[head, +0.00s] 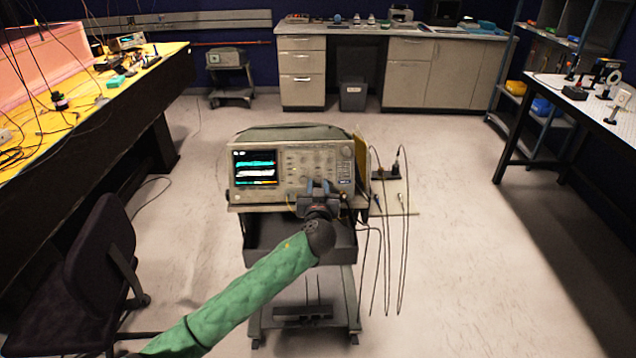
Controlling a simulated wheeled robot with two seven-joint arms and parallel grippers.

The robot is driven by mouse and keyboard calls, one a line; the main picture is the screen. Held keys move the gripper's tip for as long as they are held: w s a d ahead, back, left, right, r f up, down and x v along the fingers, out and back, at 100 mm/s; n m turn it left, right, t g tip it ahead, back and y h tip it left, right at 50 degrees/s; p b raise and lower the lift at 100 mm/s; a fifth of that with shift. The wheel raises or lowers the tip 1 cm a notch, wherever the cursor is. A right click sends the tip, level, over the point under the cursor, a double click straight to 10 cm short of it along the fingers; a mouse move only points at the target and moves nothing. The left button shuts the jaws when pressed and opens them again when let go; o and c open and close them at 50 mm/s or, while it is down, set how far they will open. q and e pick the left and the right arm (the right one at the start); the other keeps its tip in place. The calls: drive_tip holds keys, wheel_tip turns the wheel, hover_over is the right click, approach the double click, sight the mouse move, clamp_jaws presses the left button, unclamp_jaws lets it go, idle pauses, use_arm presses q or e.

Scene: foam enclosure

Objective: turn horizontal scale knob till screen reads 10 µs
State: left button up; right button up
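The oscilloscope (270,188) stands on a wheeled cart in the middle of the head view. Its lit screen (254,168) shows coloured traces; the text on it is too small to read. Several small knobs and buttons (318,160) are on the panel to the right of the screen. I cannot tell which one is the horizontal scale knob. My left gripper (318,186) is in front of the lower right part of the panel and hides some controls there. I cannot tell whether it touches a knob or how far its fingers are apart. My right gripper is not in view.
The cart (262,312) has a dark drawer below the oscilloscope. Cables (403,240) hang at its right side. A dark chair (100,250) and a yellow-topped bench (160,72) are at the left. A white-topped table (580,105) is at the right. The floor around the cart is mostly clear.

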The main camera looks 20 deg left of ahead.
use_arm(q)
drive_tip(key=shift+w+a, duration=0.15)
drive_tip(key=shift+w, duration=0.25)
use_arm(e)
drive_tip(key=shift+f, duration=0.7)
use_arm(q)
drive_tip(key=shift+c, duration=0.4)
clamp_jaws()
drive_tip(key=shift+f+m, duration=0.1)
drive_tip(key=shift+m, duration=0.3)
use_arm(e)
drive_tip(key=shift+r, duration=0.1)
